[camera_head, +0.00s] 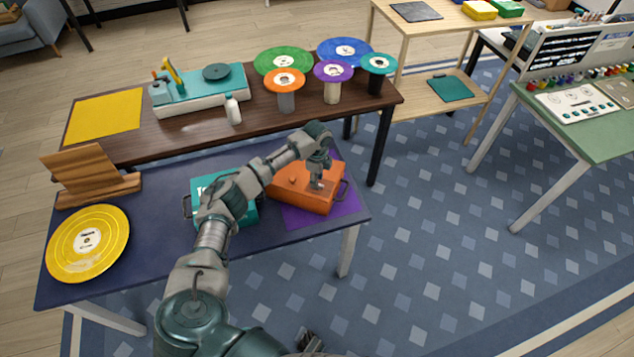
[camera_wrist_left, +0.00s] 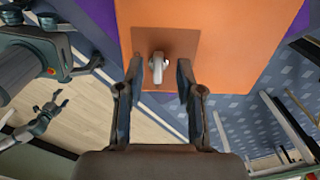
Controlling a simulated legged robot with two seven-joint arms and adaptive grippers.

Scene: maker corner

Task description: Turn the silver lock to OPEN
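An orange case (camera_head: 290,195) with a dark handle lies on the front table. In the left wrist view its orange face (camera_wrist_left: 215,30) carries a brown plate (camera_wrist_left: 180,42) with the silver lock (camera_wrist_left: 157,64) sticking out, its lever pointing toward my gripper. My left gripper (camera_head: 317,184) is over the case and hides the lock in the head view. In the left wrist view my left gripper (camera_wrist_left: 158,76) is open, with one finger on each side of the lock's lever, and no finger visibly touches it. My right gripper (camera_wrist_left: 52,104) shows open and empty at the left.
A teal case (camera_head: 247,212) stands left of the orange case, partly behind my left arm. The orange case rests on a purple mat (camera_head: 338,212). A yellow record (camera_head: 62,250) and wooden stand (camera_head: 85,170) are at the left. Several coloured discs stand on the back table (camera_head: 190,132).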

